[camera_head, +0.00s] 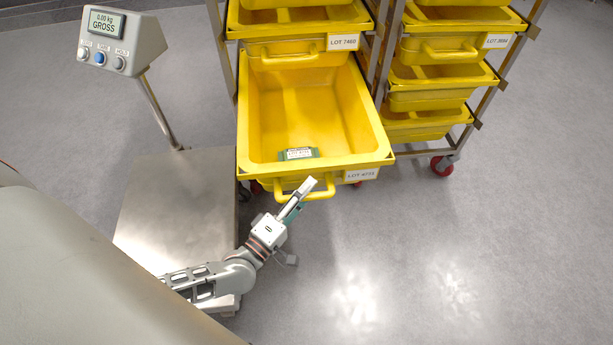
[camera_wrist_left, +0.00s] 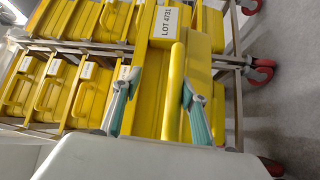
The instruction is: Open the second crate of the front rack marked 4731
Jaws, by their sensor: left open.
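The yellow crate (camera_head: 370,160) labelled LOT 4731 is drawn well out of the front rack, and its inside shows. A small green item with a white label (camera_head: 298,154) lies in it near the front wall. The crate's handle (camera_head: 322,193) is on its front face. My left gripper (camera_head: 306,187) is at this handle, open. In the left wrist view the handle (camera_wrist_left: 174,75) lies between the two spread fingers, closer to the right one, beside the LOT 4731 label (camera_wrist_left: 167,22). I cannot tell whether a finger touches it. My right gripper is not in view.
A crate marked LOT 7460 (camera_head: 290,56) sits above in the same rack. A second rack with yellow crates (camera_head: 430,95) stands to the right, on red casters. A floor scale (camera_head: 180,205) with a display post (camera_head: 122,42) is at left. Floor at right is clear.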

